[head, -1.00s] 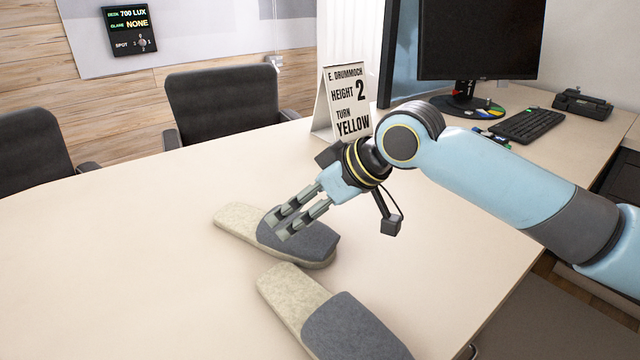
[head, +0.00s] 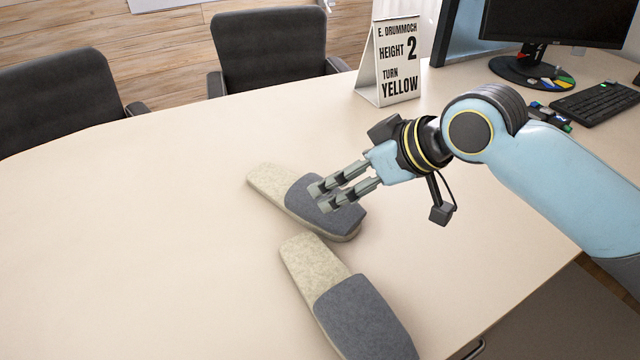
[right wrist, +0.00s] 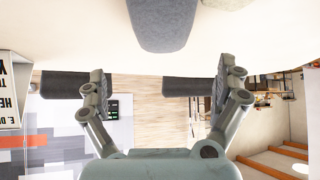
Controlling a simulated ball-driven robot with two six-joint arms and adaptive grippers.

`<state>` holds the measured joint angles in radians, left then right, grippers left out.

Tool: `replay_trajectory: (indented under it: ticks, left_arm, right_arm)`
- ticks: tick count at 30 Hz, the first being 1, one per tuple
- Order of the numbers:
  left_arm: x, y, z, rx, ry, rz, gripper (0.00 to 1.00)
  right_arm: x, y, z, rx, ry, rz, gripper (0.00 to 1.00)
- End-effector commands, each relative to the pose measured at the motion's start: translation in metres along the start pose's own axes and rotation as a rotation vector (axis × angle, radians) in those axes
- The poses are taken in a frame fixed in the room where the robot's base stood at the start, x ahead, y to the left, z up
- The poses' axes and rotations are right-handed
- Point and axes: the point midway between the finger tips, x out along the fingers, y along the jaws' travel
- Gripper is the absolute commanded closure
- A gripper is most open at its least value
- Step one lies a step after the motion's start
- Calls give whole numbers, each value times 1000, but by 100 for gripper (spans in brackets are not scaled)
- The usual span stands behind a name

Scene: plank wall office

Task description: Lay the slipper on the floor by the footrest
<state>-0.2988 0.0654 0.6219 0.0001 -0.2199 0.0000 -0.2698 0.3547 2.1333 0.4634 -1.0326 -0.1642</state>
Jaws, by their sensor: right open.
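Two slippers with beige felt soles and dark grey toe covers lie on the desk (head: 130,230). The farther slipper (head: 268,183) lies slanted, its grey toe toward the right. The nearer slipper (head: 365,315) lies in front of it, toe toward the bottom edge. My right gripper (head: 319,198) is open and empty, its fingers over the farther slipper's grey toe in the head view; the height gap is hard to judge. In the right wrist view a grey slipper toe (right wrist: 162,22) shows beyond the spread fingers (right wrist: 160,90). My left gripper and the footrest are not seen.
A folded sign (head: 400,60) stands behind my right wrist. A monitor (head: 560,20) and keyboard (head: 598,103) are at the back right. Two dark chairs (head: 268,50) line the far desk edge. The desk's left side is clear.

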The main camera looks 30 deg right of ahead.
Motion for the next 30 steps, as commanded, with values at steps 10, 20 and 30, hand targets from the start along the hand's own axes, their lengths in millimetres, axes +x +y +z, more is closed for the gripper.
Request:
replay_trajectory:
  ticks: [10,20,30]
  left_arm:
    - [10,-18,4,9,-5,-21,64]
    - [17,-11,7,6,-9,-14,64]
    - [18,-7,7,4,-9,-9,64]
  right_arm:
    - [50,-2,-1,6,2,-3,0]
    - [93,-3,-3,7,2,-3,0]
    - [105,-3,-3,4,2,-2,0]
